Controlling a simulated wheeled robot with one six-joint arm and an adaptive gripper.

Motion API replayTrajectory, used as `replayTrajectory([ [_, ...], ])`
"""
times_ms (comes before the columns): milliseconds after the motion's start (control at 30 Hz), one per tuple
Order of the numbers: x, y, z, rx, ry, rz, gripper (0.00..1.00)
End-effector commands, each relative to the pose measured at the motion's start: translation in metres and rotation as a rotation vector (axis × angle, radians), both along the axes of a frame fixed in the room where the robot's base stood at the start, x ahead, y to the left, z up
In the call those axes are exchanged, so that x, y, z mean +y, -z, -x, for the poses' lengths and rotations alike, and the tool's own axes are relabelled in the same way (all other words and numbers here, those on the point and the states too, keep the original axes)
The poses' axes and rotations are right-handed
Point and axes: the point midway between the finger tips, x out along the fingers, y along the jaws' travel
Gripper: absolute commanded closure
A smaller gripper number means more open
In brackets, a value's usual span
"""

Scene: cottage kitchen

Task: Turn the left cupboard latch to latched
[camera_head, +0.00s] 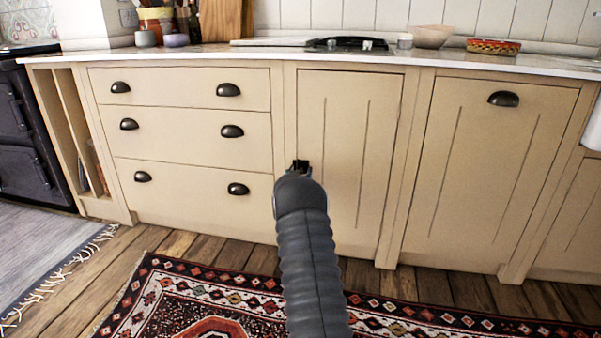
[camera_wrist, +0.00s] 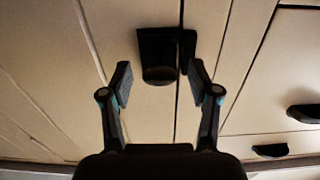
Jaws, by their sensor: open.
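The left cupboard latch is a black piece (camera_wrist: 157,48) on the cream cupboard door in the wrist view, with a rounded knob at its lower end. A narrow dark part beside it spans the seam between door and frame. Whether it stands latched I cannot tell. My gripper (camera_wrist: 160,80) is open, its two fingers on either side of the knob in the picture, apparently a little short of it. No contact is visible. In the head view my gripper (camera_head: 300,172) covers most of the latch at the left edge of the cupboard door (camera_head: 345,130), which looks closed.
A drawer stack with dark cup handles (camera_head: 232,131) is left of the door. Another door with a cup handle (camera_head: 503,99) is to the right. The countertop (camera_head: 240,52) overhangs above, holding a hob and bowl. A patterned rug (camera_head: 200,300) covers the floor in front.

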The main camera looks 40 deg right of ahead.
Motion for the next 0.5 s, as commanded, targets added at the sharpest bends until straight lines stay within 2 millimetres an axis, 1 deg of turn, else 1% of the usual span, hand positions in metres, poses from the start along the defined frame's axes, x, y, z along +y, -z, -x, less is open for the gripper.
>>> replayTrajectory([
  [100, -0.0035, 0.0004, -0.0024, 0.000, 0.000, 0.000, 0.39],
  [367, -0.0040, 0.0000, -0.0030, 0.000, 0.000, 0.000, 0.39],
  [400, -0.0039, 0.0000, -0.0031, 0.000, 0.000, 0.000, 0.41],
  [467, -0.0039, 0.0000, -0.0031, 0.000, 0.000, 0.000, 0.56],
  [500, -0.0039, 0.0000, -0.0030, 0.000, 0.000, 0.000, 0.66],
])
